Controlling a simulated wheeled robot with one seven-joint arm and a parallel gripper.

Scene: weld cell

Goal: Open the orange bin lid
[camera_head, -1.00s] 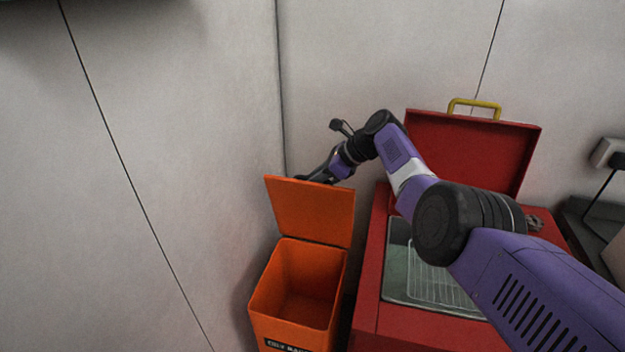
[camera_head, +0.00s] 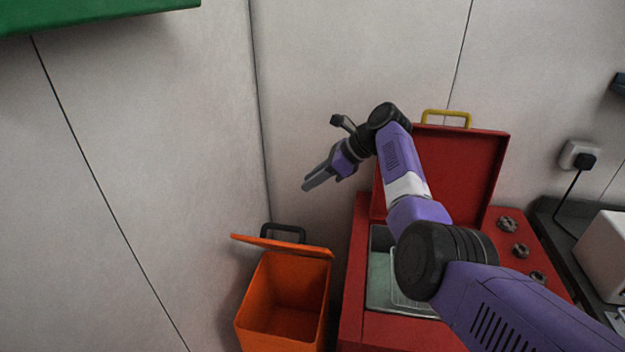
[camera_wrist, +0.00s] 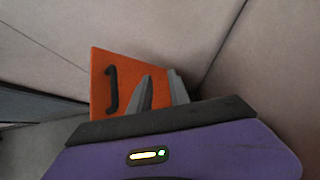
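The orange bin (camera_head: 244,315) stands in the corner, its inside in plain sight in the head view. Its orange lid (camera_head: 300,250) is raised at the back and seen nearly edge-on. A black handle (camera_head: 284,233) shows beyond the lid's upper edge. My gripper (camera_head: 307,187) is above and behind the lid, apart from it in the head view. The wrist view shows the lid's outer face (camera_wrist: 127,78) with the handle (camera_wrist: 112,88) at its left. There my gripper's fingers (camera_wrist: 162,80) stand a little apart, with nothing visible held between them.
A red cabinet (camera_head: 351,322) with a raised lid (camera_head: 460,160) and yellow handle stands right of the bin, under my arm. Walls close in behind and left. A green object (camera_head: 90,15) hangs at top left. A dark counter (camera_head: 575,240) is at the right.

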